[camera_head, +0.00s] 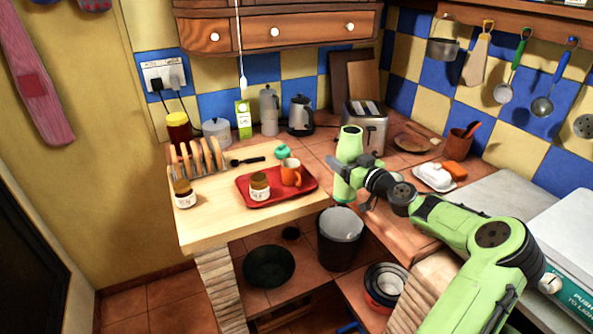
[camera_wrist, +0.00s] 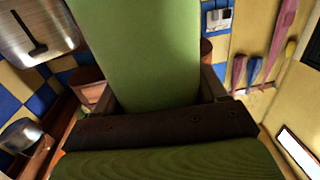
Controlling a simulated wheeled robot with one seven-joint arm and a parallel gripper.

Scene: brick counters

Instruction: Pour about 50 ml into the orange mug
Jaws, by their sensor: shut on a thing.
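The orange mug (camera_head: 291,175) stands upright on a red tray (camera_head: 245,184) on the wooden counter. My gripper (camera_head: 352,170) is shut on a tall light-green container (camera_head: 348,146), right of the tray and mug. The container looks upright, with its open top facing up. Its contents cannot be seen. In the wrist view the green container (camera_wrist: 145,50) fills the middle, between the dark fingers of my gripper (camera_wrist: 160,95). The mug does not show in the wrist view.
A jar (camera_head: 259,187) stands on the tray left of the mug, with a teal object (camera_head: 283,151) behind. A toast rack (camera_head: 198,158) is further left. A toaster (camera_head: 366,122) stands behind the container. A dark bin (camera_head: 340,245) is below the counter.

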